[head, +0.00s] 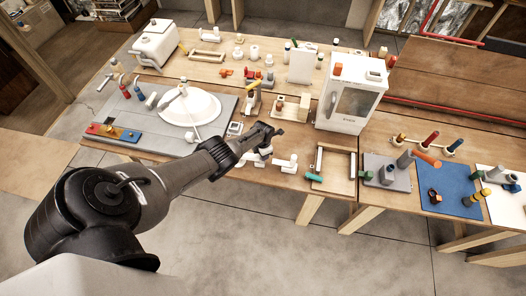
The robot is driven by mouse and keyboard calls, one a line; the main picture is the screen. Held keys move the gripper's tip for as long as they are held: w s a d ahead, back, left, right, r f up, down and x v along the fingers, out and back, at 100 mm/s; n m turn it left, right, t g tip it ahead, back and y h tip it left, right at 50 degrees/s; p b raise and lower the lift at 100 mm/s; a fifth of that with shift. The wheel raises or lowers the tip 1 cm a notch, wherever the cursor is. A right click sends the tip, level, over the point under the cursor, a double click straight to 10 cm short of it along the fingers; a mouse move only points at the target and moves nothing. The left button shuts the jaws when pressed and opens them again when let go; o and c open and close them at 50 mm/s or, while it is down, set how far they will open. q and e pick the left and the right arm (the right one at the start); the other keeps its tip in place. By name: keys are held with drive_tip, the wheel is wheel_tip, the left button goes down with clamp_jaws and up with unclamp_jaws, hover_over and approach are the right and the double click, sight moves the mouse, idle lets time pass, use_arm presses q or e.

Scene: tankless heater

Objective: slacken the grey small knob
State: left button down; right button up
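Several small grey parts are in view, and I cannot tell which one is the grey small knob. A short grey cylinder (387,175) stands on a grey board (400,183) at the right, with a taller grey cylinder (405,159) beside it. The white heater cabinet (352,94) with a dark window stands upright near the middle of the tables. My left gripper (276,131) is over the front edge of the tables, left of the cabinet and well apart from the grey cylinders. Its fingers are too small and dark to read. My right gripper is not in view.
A white basin (189,107) sits on a grey panel at the left. A wooden frame with a green handle (314,177) lies between my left gripper and the grey board. A blue board (450,190) with upright fittings is further right. The floor in front is clear.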

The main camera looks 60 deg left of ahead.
use_arm(q)
drive_tip(key=n, duration=0.4)
drive_tip(key=shift+s+f, duration=0.15)
drive_tip(key=c, duration=1)
unclamp_jaws()
drive_tip(key=shift+m, duration=0.5)
drive_tip(key=m, duration=0.4)
drive_tip(key=shift+m, duration=0.4)
